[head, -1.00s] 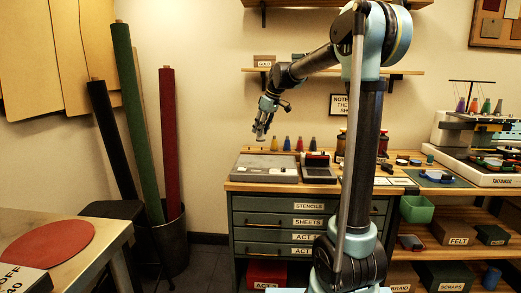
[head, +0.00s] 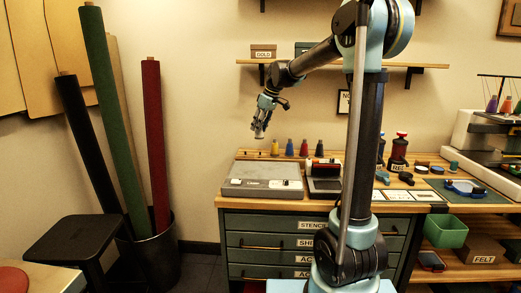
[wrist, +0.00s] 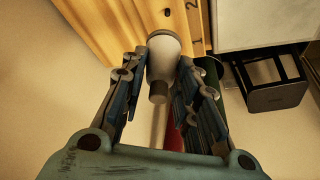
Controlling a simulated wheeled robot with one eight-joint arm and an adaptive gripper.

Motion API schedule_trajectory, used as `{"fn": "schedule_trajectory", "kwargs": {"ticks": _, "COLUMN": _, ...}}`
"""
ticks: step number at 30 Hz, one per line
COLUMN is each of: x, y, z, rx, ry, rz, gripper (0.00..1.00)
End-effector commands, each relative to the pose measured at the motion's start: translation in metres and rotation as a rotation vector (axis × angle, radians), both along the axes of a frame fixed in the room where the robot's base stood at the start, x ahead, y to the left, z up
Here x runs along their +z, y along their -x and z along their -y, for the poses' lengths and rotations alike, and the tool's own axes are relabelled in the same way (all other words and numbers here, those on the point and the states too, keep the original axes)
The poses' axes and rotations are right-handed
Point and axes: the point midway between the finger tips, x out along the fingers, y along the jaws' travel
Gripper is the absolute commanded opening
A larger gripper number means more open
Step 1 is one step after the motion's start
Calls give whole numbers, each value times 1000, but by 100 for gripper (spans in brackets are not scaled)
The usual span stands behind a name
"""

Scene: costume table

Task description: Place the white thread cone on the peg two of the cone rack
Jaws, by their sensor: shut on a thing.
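My gripper (head: 260,130) hangs in the air in front of the wall, above the left end of the workbench. In the wrist view its two fingers are closed on the sides of the white thread cone (wrist: 162,58), which has a greyish narrower end. In the head view the cone is too small to make out clearly at the fingertips. The cone rack (head: 247,154) appears to be the low wooden strip at the back of the bench. Yellow (head: 275,148), blue (head: 289,148), red (head: 304,148) and dark (head: 320,149) cones stand along it. Its pegs are too small to tell apart.
A shelf (head: 350,64) juts from the wall above. Fabric rolls (head: 112,120) stand in a bin at left, beside a black stool (head: 80,238).

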Motion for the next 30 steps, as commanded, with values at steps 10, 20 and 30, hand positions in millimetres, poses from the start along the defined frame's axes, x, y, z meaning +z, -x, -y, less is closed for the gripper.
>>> {"fn": "schedule_trajectory", "kwargs": {"ticks": 10, "x": -38, "y": -2, "z": 5, "rx": -6, "ry": 0, "rz": 0, "gripper": 6}}
{"fn": "schedule_trajectory", "kwargs": {"ticks": 20, "x": -75, "y": -2, "z": 7, "rx": -9, "ry": 0, "rz": 0, "gripper": 6}}
{"fn": "schedule_trajectory", "kwargs": {"ticks": 30, "x": -79, "y": -2, "z": 7, "rx": -9, "ry": 0, "rz": 0, "gripper": 35}}
